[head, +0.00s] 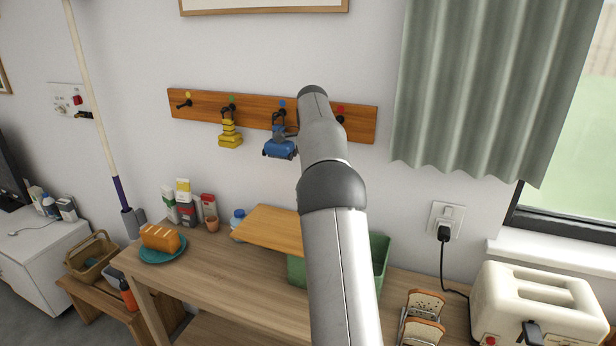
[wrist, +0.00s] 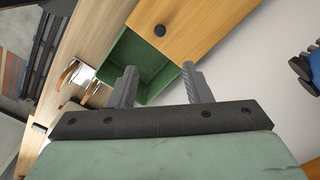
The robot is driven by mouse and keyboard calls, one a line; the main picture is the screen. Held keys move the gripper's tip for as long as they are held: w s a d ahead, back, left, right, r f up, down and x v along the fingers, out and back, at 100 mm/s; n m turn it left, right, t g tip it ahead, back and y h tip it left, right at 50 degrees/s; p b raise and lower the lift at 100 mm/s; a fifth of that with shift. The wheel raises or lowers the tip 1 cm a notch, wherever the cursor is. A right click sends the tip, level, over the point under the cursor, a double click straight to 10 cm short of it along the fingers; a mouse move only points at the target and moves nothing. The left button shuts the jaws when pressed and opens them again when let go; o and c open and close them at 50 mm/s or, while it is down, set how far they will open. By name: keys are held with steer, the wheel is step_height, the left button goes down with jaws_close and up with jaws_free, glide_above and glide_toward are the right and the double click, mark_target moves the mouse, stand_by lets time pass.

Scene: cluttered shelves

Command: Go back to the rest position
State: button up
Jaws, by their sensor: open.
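My gripper (wrist: 159,68) is open in the wrist view, with its two grey fingers apart and nothing between them. It points down toward a green bin (wrist: 125,47) and a wooden lid (wrist: 205,22) with a black knob. In the head view my arm crosses the middle and hides the gripper. The green bin (head: 381,262) stands on the wooden table behind my arm, and the lid (head: 268,229) lies tilted over its left part. A blue toy (head: 279,149) hangs from the wall rack, close to my arm's left side.
The wooden rack (head: 358,122) also holds a yellow toy (head: 230,134). Bread on a teal plate (head: 163,252), cartons (head: 186,204) and a small pot (head: 212,224) stand on the table's left. A toast rack (head: 421,318) and toaster (head: 537,305) are at right.

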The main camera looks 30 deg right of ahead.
steer(key=s+a+n, duration=0.5)
steer(key=s+a, duration=0.1)
steer(key=a, duration=0.4)
steer(key=s+a+n, duration=0.5)
steer(key=s+a, duration=0.2)
steer(key=a, duration=0.3)
steer(key=s+a+f+n, duration=0.5)
steer(key=s, duration=0.5)
steer(key=s+a+f+n, duration=0.5)
steer(key=s+a, duration=0.1)
steer(key=s, duration=0.5)
steer(key=shift+f+t, duration=0.15)
steer(key=shift+t, duration=0.25)
